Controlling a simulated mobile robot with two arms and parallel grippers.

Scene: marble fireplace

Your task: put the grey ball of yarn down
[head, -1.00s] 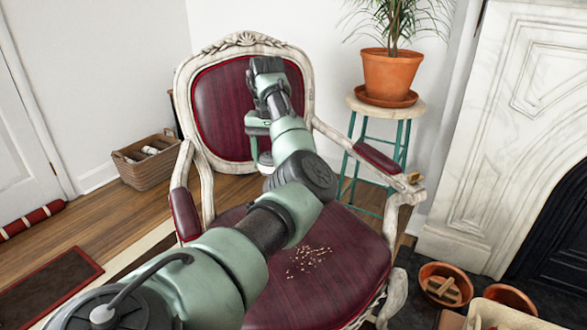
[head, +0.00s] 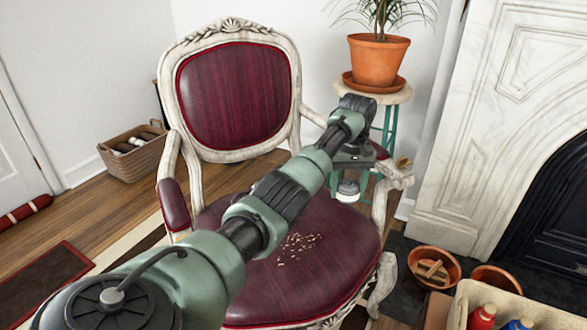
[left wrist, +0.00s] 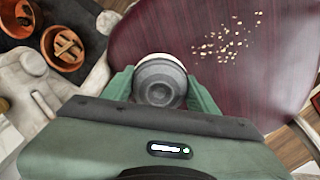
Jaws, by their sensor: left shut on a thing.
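My left gripper (head: 350,172) is shut on a small grey round thing (head: 348,191), held below it over the right side of the chair's dark red seat (head: 310,270). In the left wrist view this thing (left wrist: 160,82) shows a grey face with rings and a paler rim, between the green fingers of the left gripper (left wrist: 161,92). I cannot make out yarn strands on it. No other ball of yarn is visible. The right gripper is not in view.
Crumbs (head: 298,247) lie mid-seat. The right armrest (head: 398,172) is close to my gripper. A stool (head: 390,96) bears a potted plant (head: 378,60). Terracotta pots (head: 434,268) and a bin with bottles (head: 462,305) stand lower right. A basket (head: 133,160) is at left.

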